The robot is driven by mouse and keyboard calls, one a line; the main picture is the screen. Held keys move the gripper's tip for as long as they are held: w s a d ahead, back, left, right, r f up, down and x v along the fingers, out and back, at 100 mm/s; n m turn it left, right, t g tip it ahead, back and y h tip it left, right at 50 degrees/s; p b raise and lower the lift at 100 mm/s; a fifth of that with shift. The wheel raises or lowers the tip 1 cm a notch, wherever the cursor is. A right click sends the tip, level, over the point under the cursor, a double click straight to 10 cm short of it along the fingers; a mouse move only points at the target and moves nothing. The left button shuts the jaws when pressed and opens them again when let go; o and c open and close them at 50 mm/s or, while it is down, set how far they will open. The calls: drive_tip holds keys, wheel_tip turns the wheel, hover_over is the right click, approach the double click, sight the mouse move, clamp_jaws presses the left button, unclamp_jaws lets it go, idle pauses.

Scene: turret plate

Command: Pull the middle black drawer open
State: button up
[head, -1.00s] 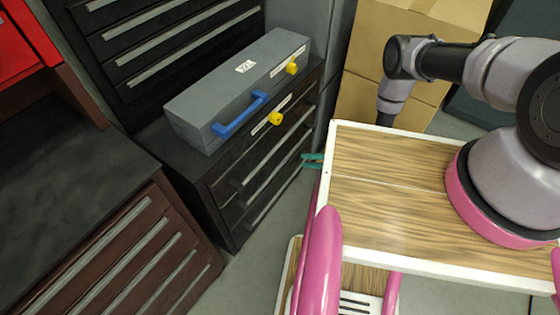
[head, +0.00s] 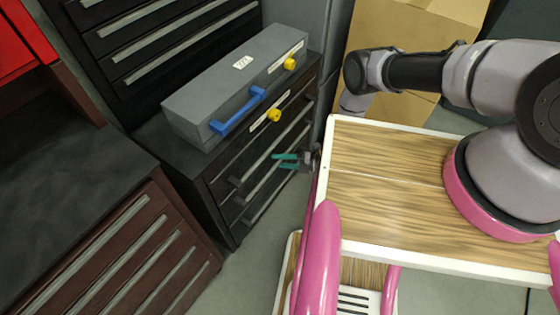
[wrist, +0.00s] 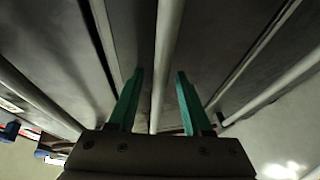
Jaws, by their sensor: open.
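The black cabinet (head: 216,205) stands left of centre in the head view, its drawers looking shut. The middle drawer (head: 257,170) has a long grey bar handle, partly hidden by my gripper. My gripper (head: 285,160) is open, with green fingers pointing left at the cabinet front. In the wrist view, my gripper (wrist: 160,76) has its two fingers apart, one on each side of a grey bar handle (wrist: 168,40). The bar lies between them along the line of sight. I cannot tell whether the fingers touch it or how deep they reach.
A grey toolbox (head: 215,95) with a blue handle sits on the cabinet. A dark red drawer unit (head: 130,245) stands at the lower left. Cardboard boxes (head: 400,35) stand behind. Grey floor (head: 250,262) is clear before the cabinet.

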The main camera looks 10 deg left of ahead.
clamp_jaws()
idle(1.4)
